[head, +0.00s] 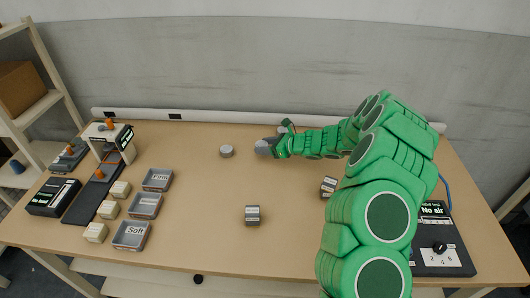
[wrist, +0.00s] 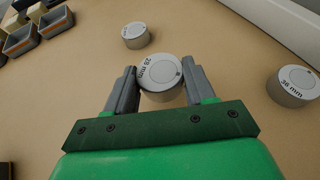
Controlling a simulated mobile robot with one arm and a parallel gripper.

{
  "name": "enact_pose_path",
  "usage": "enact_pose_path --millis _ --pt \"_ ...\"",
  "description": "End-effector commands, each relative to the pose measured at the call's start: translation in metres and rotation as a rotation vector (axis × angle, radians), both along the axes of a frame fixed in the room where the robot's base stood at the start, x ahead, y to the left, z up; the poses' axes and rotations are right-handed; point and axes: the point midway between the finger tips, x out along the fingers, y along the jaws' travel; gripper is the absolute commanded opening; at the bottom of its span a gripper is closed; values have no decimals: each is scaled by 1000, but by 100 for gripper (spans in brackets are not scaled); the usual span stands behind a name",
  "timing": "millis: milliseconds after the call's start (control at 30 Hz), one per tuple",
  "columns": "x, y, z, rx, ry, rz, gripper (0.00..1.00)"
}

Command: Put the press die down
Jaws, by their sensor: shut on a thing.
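My gripper (wrist: 157,88) is shut on a round grey press die (wrist: 160,72) marked "28 mm", its label facing up between the two fingers. In the head view my gripper (head: 266,147) is over the back middle of the table, and the held die is hard to make out there. I cannot tell whether the die touches the table. Another round die (wrist: 136,35) stands ahead of it, and it also shows in the head view (head: 226,151), left of my gripper. A third die (wrist: 293,87), marked "36 mm", stands to the right in the wrist view.
Three trays (head: 145,205), including "Firm" and "Soft", and cream blocks (head: 108,209) are at the left, beside a bench device (head: 110,140). Small labelled blocks stand at the front middle (head: 252,215) and near my arm (head: 329,187). A "No air" unit (head: 438,250) is right. The centre table is clear.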

Motion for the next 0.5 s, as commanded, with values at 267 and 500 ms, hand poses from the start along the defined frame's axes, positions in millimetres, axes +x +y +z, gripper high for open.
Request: enact_pose_path --millis 267,500 --pt "7 1 -6 0 -4 -1 10" --pt "7 2 -32 -1 0 -2 10"
